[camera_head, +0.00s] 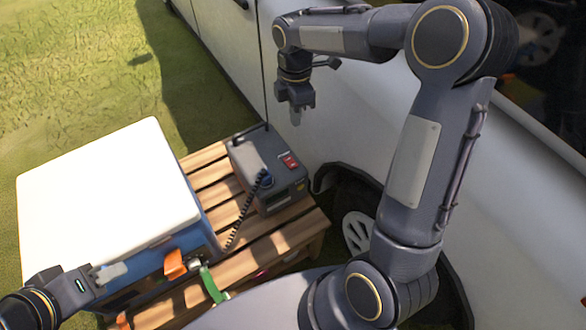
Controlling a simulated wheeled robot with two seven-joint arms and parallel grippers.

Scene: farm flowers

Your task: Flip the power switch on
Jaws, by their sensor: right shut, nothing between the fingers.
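A dark grey power box (262,165) stands on a slatted wooden table, with a handle on top. A red power switch (289,161) is on its top right side. Whether the switch is on or off is too small to tell. My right gripper (296,117) hangs above and beyond the box, pointing down, apart from it, shut and empty. My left gripper (112,272) is at the lower left, in front of the white-lidded cooler (110,185). Its fingers show from the side, so its opening cannot be told.
A black coiled cable (245,210) runs from a blue plug on the box down across the wooden table (285,237). The cooler fills the table's left side. A white vehicle (350,130) stands close behind and right. Orange and green straps hang at the cooler's front.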

